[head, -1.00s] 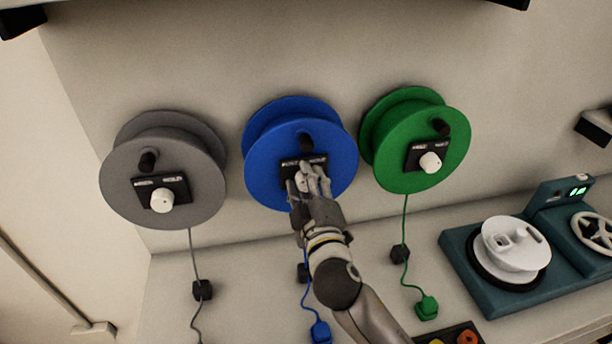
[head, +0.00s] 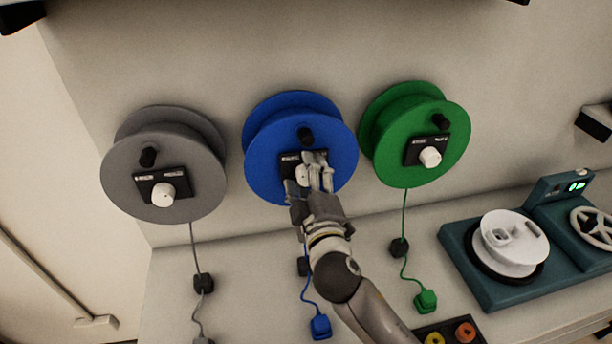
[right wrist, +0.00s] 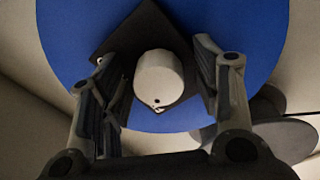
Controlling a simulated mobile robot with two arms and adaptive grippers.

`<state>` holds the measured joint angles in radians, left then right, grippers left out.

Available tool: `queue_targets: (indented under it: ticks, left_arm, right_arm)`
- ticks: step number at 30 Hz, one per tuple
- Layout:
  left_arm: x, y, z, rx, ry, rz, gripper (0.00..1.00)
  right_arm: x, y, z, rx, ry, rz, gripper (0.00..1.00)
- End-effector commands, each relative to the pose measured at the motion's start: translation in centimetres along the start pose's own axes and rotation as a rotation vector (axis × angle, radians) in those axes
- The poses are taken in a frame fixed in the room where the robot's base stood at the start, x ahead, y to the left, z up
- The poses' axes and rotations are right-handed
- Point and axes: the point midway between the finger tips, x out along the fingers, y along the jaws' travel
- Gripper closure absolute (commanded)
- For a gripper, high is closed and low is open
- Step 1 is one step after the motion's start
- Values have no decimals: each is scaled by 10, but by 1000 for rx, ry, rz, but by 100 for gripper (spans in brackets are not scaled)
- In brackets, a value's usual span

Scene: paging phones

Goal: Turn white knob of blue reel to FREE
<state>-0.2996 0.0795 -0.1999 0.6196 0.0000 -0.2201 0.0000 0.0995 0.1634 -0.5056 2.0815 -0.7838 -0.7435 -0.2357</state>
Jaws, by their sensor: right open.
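The blue reel (head: 268,150) hangs on the wall between two other reels. Its black plate (head: 288,160) carries the white knob (head: 302,175), partly covered by my right gripper in the head view. My right gripper (head: 309,172) is open in front of the plate. In the right wrist view the white knob (right wrist: 158,77) sits between the spread fingers of the gripper (right wrist: 160,88), with gaps on both sides. A small dark dot shows near the knob's lower edge. The label words on the plate cannot be read. My left gripper is not in view.
A grey reel (head: 125,180) hangs to the left and a green reel (head: 400,165) to the right, each with its own white knob. Cords hang down to plugs on the white counter (head: 240,300). A teal device (head: 480,275) stands at the right.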

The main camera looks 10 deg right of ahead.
Motion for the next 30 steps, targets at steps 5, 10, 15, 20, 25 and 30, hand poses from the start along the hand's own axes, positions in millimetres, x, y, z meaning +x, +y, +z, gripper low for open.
queue_targets:
  ticks: [5, 10, 15, 20, 25, 30]
  left_arm:
    - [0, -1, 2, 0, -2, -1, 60]
    - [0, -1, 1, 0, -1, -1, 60]
    - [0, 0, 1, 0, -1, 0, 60]
    - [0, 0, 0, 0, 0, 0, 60]
    - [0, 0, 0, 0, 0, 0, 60]
    - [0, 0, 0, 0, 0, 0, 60]
  right_arm:
    - [-1, 0, 0, 1, 0, 0, 43]
    - [-14, -1, 0, 3, 0, -3, 43]
    - [-46, -2, 0, 4, 0, -5, 43]
    - [-78, -2, 1, 3, -2, -5, 43]
    - [-103, -1, 0, 1, -1, -3, 43]
    - [-116, -1, 0, 0, -1, -2, 43]
